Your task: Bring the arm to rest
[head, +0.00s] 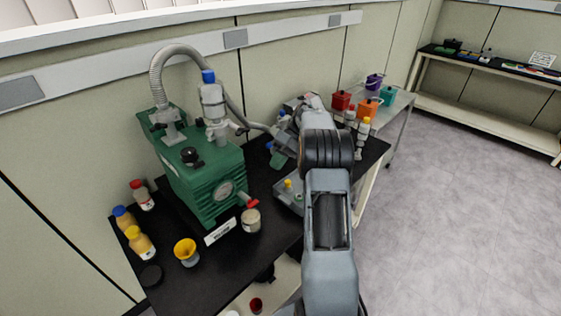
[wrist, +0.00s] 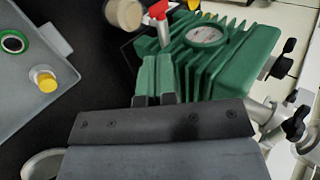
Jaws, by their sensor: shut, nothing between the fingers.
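My arm (head: 327,215) reaches over the black bench from the front and bends toward the green machine. In the wrist view my gripper (wrist: 156,60) has its two green fingers together, with nothing between them. In the head view its green fingertips (head: 277,157) show just right of the machine, partly hidden by my wrist. The green freeze dryer (head: 200,175) stands on the bench with a round gauge (head: 226,189) and a red-handled valve (head: 249,202). In the wrist view its ribbed body (wrist: 235,58) appears beyond the fingers; I cannot tell the gap.
A beige jar (head: 251,221), yellow funnel (head: 186,252) and several bottles (head: 140,243) stand around the machine. Coloured containers (head: 368,108) stand on the table behind. Open floor (head: 450,220) lies right.

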